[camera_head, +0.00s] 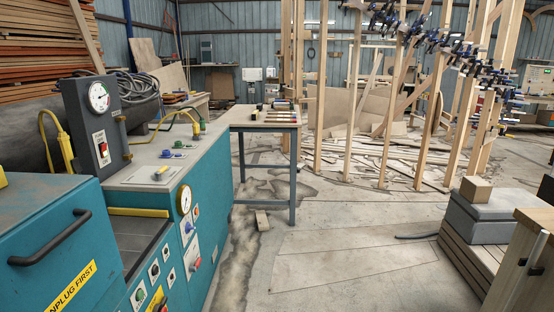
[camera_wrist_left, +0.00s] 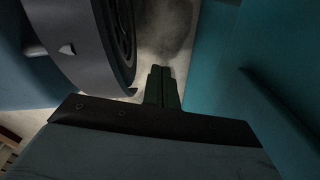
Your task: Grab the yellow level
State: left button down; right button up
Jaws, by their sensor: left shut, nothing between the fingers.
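I cannot pick out the yellow level for certain. In the head view a flat yellow bar (camera_head: 138,212) lies across the teal machine (camera_head: 212,200), at the back of a dark recessed top; I cannot tell whether it is the level. A small yellow-handled item (camera_head: 160,172) lies on the machine's grey top. My left gripper (camera_wrist_left: 163,72) shows only in the left wrist view, with its fingers together and empty, low over the floor beside a teal panel (camera_wrist_left: 225,70). My right gripper is in neither view.
A workbench (camera_head: 240,122) with several small tools stands beyond the machine. Timber posts (camera_head: 320,90) with clamps stand behind. A grey box (camera_head: 495,215) bearing a wood block sits at right. The middle floor is open.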

aim_at(254, 115)
jog(key=z, duration=0.65)
jog(key=i, duration=1.85)
jog(key=z, duration=0.4)
